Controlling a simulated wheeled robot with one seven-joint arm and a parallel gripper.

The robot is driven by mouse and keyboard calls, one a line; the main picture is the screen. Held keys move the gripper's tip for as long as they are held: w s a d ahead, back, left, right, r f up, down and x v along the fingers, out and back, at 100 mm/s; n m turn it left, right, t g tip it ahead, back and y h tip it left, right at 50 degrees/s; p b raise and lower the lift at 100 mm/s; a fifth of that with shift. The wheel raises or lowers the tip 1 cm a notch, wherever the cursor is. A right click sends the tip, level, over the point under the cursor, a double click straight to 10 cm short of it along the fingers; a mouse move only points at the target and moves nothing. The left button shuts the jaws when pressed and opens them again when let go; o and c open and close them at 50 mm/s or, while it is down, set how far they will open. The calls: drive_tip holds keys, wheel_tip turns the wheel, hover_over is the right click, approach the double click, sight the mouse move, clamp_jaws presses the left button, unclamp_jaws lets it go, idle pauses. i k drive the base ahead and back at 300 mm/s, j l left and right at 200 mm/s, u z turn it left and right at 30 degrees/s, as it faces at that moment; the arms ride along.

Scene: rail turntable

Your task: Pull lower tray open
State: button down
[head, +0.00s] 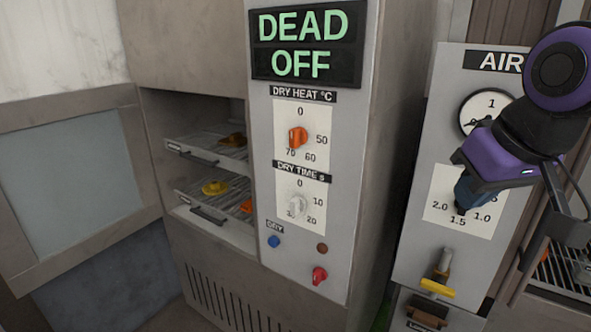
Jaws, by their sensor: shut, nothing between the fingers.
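The lower tray (188,185) is a wire rack inside the open cabinet at left in the head view. It has a dark handle (208,215) on its front edge and carries a yellow piece (215,187) and an orange piece (246,205). The control panel hides its right end. My gripper (468,178) is at the far right, in front of the air panel, well away from the tray. It is shut and empty. A blue knob on the dial behind it is partly covered, and I cannot tell if they touch.
The upper tray (205,148) sits above, with an orange-yellow piece on it. The cabinet door (75,190) stands open at left. The control panel (315,225) juts between my gripper and the trays. A yellow-handled valve (437,287) sits below the air dial.

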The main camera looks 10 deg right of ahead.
sight(219, 217)
drive_tip(key=i+j, duration=0.15)
drive_tip(key=j, duration=0.2)
drive_tip(key=i+j, duration=0.15)
drive_tip(key=j, duration=0.2)
drive_tip(key=i+j, duration=0.2)
drive_tip(key=j, duration=0.2)
drive_tip(key=i+j, duration=0.15)
drive_tip(key=j, duration=0.2)
